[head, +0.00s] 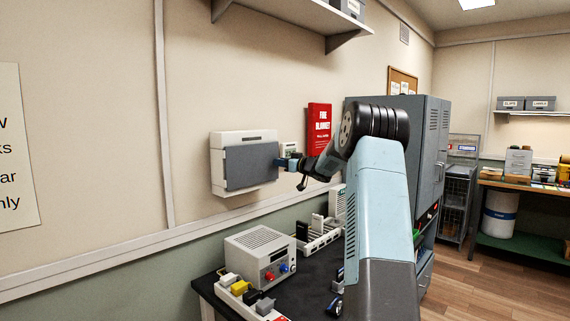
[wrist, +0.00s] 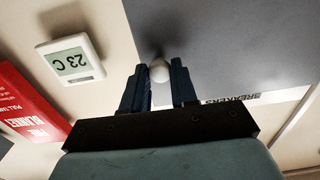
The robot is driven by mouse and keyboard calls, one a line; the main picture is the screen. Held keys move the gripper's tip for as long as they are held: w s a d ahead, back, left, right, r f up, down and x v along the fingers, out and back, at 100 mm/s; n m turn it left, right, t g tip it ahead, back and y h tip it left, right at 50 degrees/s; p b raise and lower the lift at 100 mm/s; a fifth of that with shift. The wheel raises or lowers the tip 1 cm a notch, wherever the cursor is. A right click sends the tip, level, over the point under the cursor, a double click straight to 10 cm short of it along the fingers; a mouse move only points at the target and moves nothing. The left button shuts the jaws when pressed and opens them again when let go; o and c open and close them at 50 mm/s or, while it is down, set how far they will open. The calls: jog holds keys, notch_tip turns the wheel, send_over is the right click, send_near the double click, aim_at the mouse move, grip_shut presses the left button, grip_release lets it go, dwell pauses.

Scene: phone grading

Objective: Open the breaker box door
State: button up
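The breaker box (head: 232,136) is a white box on the wall in the head view, with a flat grey door (head: 250,167) lying over its front. In the wrist view the door (wrist: 225,45) fills the upper right, and the upside-down label reads BREAKERS. A small round pale knob (wrist: 159,72) stands out from the door. My gripper (wrist: 160,78) has its two dark fingers on either side of the knob, close against it, and appears shut on it. In the head view my gripper (head: 290,163) is at the door's right edge; the knob is hidden there.
A thermostat reading 23 C (wrist: 70,60) and a red fire blanket case (head: 319,129) are on the wall right of the box. Below, a dark bench (head: 221,300) holds a power supply (head: 260,254) and chargers. A wall shelf (head: 290,17) hangs above.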

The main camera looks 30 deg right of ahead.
grip_shut()
jog(key=shift+d, duration=0.1)
jog(key=shift+s, duration=0.15)
